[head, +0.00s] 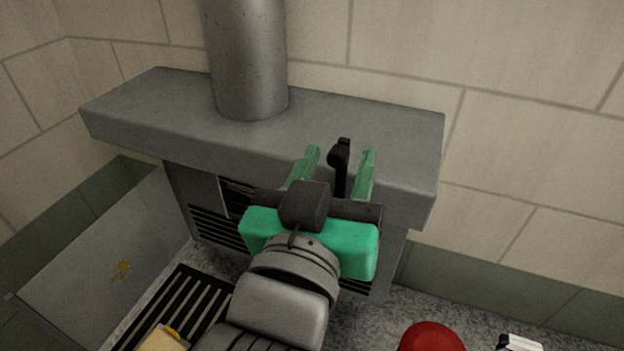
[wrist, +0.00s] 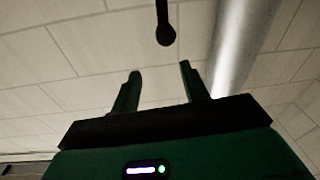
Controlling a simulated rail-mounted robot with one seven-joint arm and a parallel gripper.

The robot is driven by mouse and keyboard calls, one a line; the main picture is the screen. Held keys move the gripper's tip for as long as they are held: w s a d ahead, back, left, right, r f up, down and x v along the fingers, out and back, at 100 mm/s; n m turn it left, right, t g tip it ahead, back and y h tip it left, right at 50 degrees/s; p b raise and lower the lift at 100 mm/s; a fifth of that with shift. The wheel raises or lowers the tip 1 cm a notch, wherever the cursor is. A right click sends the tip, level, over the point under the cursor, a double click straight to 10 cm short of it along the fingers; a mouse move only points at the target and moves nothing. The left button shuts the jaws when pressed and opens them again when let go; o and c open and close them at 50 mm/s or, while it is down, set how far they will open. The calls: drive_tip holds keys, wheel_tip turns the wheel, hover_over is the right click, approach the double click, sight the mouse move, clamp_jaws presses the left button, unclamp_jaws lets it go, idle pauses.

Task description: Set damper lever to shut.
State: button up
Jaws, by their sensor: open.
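The damper lever (head: 340,158) is a black handle with a rounded knob, standing at the front edge of the grey hood in the head view. It also shows in the wrist view (wrist: 165,30), where its knob hangs from the top edge of the picture. My gripper (head: 340,156) has green fingers and is open. In the head view its fingers appear on either side of the lever. In the wrist view the fingertips (wrist: 160,68) are apart with nothing between them, and the knob appears just beyond them. The lever's lower part is hidden behind my gripper.
A grey flue pipe (head: 246,60) rises from the hood (head: 390,135) left of the lever. A panel with a yellow stain (head: 90,255) and a slotted grate (head: 185,305) lie lower left. A red round object (head: 431,338) is at the lower right. Tiled walls stand behind.

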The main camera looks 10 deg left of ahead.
sight(342, 147)
drive_tip(key=f, duration=0.1)
drive_tip(key=a+f, duration=0.1)
drive_tip(key=f+g, duration=0.1)
drive_tip(key=shift+w+a+f, duration=0.15)
drive_tip(key=shift+w, duration=0.4)
drive_tip(key=p+x, duration=0.1)
drive_tip(key=x, duration=0.6)
drive_tip(key=shift+w+d+p, duration=0.2)
drive_tip(key=shift+w+p, duration=0.05)
drive_tip(key=shift+p, duration=0.15)
clamp_jaws()
